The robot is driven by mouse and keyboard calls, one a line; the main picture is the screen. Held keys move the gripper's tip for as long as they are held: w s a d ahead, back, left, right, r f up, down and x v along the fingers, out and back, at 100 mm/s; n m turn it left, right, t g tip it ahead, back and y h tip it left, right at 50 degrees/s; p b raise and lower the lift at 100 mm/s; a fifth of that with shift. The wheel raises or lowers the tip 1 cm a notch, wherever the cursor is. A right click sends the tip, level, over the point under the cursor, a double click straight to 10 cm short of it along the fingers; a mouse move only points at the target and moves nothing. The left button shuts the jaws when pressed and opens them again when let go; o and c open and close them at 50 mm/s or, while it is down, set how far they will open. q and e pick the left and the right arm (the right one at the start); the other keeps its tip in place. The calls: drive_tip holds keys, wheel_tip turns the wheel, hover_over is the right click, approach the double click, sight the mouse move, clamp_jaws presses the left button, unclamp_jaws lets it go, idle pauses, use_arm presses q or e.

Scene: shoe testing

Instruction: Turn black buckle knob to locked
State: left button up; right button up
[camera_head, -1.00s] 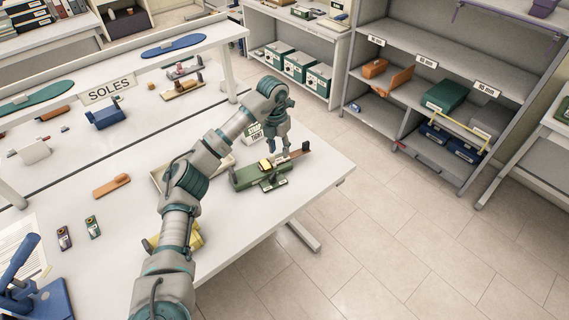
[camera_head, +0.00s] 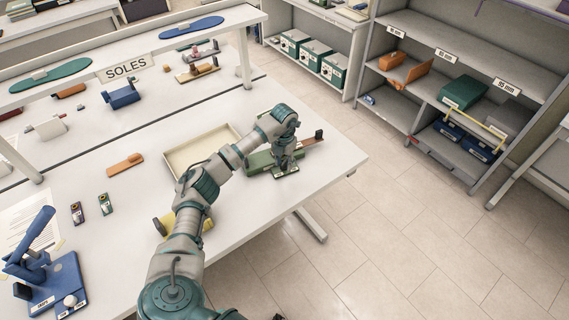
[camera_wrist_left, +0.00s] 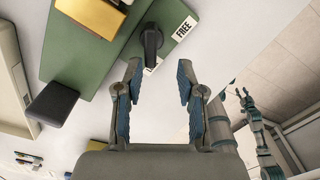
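The black buckle knob (camera_wrist_left: 152,42) stands on a green fixture (camera_wrist_left: 85,55) in the left wrist view, beside a white label reading FREE (camera_wrist_left: 182,29). Another white label is partly hidden near the knob's lower end. My left gripper (camera_wrist_left: 158,84) is open and empty, with its two fingers apart just short of the knob. In the head view my left gripper (camera_head: 288,162) is over the right part of the green fixture (camera_head: 260,161) and hides the knob there. My right arm seems to show small at the right of the wrist view; its gripper's state is unclear.
A beige tray (camera_head: 171,159) lies left of the fixture, and a yellow item (camera_head: 206,222) is near my left forearm. A blue press (camera_head: 52,280) stands at the front left. The table's right edge is close to the fixture. A SOLES shelf (camera_head: 236,22) runs behind.

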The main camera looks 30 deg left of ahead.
use_arm(q)
drive_tip(key=shift+w+a+f, duration=0.15)
drive_tip(key=shift+a+f, duration=0.55)
drive_tip(key=shift+f, duration=0.1)
drive_tip(key=shift+a+f, duration=0.15)
drive_tip(key=shift+a, duration=0.2)
drive_tip(key=shift+d, duration=0.5)
clamp_jaws()
drive_tip(key=shift+d+r, duration=0.2)
drive_tip(key=shift+d, duration=0.1)
drive_tip(key=shift+a, duration=0.55)
drive_tip(key=shift+d, duration=0.4)
drive_tip(key=shift+a+n+p, duration=0.15)
drive_tip(key=shift+n+p, duration=0.2)
drive_tip(key=shift+n, duration=0.15)
use_arm(e)
drive_tip(key=shift+s+d, duration=0.15)
drive_tip(key=shift+s, duration=0.4)
